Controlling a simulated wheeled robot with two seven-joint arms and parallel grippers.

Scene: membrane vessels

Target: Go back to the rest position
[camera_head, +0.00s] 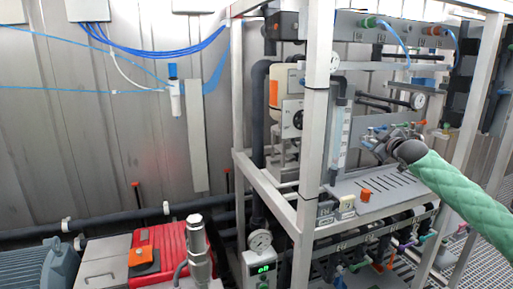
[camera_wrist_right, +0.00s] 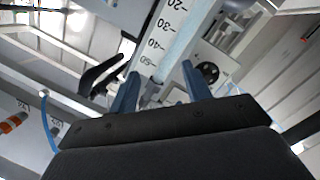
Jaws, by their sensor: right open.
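My right gripper (camera_head: 374,140) is at the end of the green-sleeved arm that comes in from the right. It is in front of the rack, to the right of a clear scaled tube (camera_head: 341,135). In the right wrist view the two blue fingers of this gripper (camera_wrist_right: 161,72) are spread apart, with nothing seen held between them. The scaled tube (camera_wrist_right: 172,38) shows beyond and between the fingertips; whether they touch it, I cannot tell. My left gripper is not in view.
The white-framed rack (camera_head: 313,120) carries pipes, gauges and valves close around my right gripper. A black lever handle (camera_wrist_right: 101,74) lies left of the fingers. A grey slotted shelf (camera_head: 378,187) is below. A red machine (camera_head: 160,250) stands at the lower left.

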